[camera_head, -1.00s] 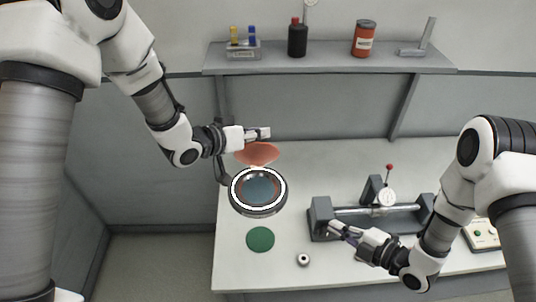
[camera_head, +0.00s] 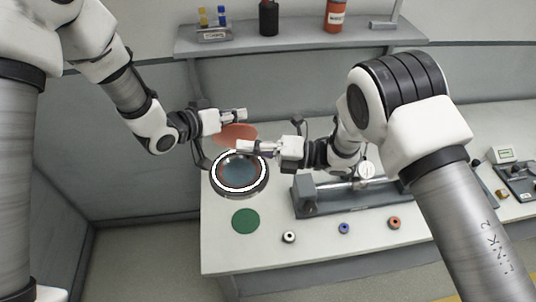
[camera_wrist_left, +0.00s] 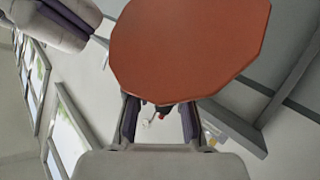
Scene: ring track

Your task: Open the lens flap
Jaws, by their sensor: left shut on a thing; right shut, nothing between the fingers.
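The lens flap (camera_head: 235,134) is an orange-red disc standing raised at the back of the round lens with its white lit ring (camera_head: 263,180). My left gripper (camera_head: 243,115) is shut on the flap's upper edge. In the left wrist view the flap (camera_wrist_left: 190,45) fills the top middle, reaching down to the left gripper's fingers (camera_wrist_left: 160,118). My right gripper (camera_head: 241,147) is shut and empty, its tips just in front of the flap's lower part, above the lens. I cannot tell whether it touches the flap. The right gripper also shows at the wrist view's upper left (camera_wrist_left: 55,22).
A green disc (camera_head: 245,221) lies on the white table (camera_head: 222,252) before the lens. Small white, blue and orange rings lie to its right. A grey fixture with a dial (camera_head: 308,198) stands right of the lens. A shelf (camera_head: 300,41) with bottles hangs behind.

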